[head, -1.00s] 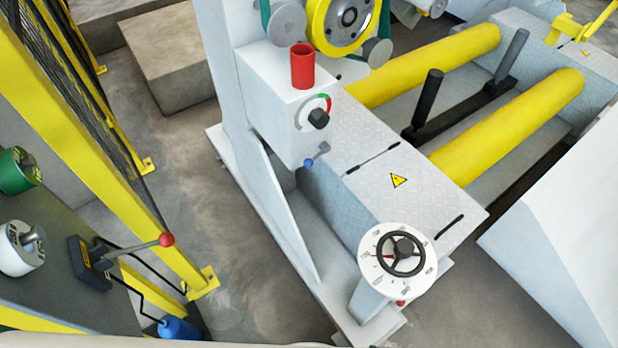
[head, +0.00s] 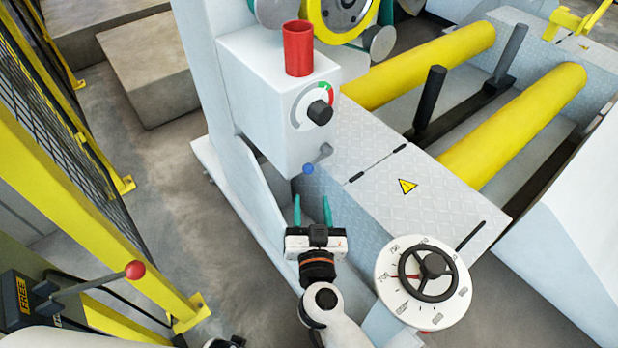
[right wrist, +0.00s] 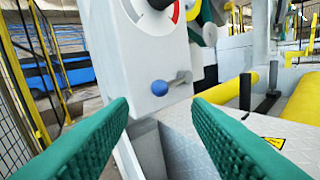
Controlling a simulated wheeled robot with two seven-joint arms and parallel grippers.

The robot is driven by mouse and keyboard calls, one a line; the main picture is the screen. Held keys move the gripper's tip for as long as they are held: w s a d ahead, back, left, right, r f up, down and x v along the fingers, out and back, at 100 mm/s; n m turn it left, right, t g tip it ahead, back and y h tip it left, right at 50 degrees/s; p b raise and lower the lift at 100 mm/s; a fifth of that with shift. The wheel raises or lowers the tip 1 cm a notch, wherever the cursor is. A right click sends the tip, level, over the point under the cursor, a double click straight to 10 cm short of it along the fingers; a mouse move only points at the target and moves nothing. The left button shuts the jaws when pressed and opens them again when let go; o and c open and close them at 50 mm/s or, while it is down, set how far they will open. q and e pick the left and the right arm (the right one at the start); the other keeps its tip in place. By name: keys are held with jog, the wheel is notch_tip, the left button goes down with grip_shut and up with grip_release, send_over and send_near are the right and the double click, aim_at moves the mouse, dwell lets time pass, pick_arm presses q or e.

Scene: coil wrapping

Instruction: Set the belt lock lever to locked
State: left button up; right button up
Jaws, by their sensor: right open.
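A small grey lever (head: 322,153) with a blue ball knob (head: 308,169) sits low on the side of the white machine box (head: 262,100); its knob points down and left. No lock marking on it is readable. My right gripper (head: 312,207) is open and empty, just below the knob, with its teal fingers pointing towards the box. In the right wrist view the blue knob (right wrist: 159,88) shows between and beyond the two fingers (right wrist: 162,110), apart from them.
A red-knobbed lever (head: 90,285) beside a FREE label stands at lower left by the yellow fence (head: 95,225). A dial with a black handwheel (head: 425,275) is right of my gripper. A black knob (head: 319,112) and a red cup (head: 298,48) are on the box.

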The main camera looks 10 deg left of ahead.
aim_at(309, 173)
jog(key=w, duration=0.2)
jog(key=w+a+b, duration=0.1)
jog(key=w, duration=0.4)
jog(key=shift+w+a+f, duration=0.1)
jog(key=shift+a, duration=0.15)
pick_arm(q)
jog(key=w+r, duration=0.2)
jog(key=r, duration=0.1)
jog(key=w+r, duration=0.1)
jog(key=shift+w+d+r, duration=0.1)
jog(key=shift+d+r, duration=0.15)
pick_arm(e)
jog(key=shift+w+a, duration=0.1)
jog(key=shift+w, duration=0.3)
jog(key=shift+c, duration=0.3)
grip_shut()
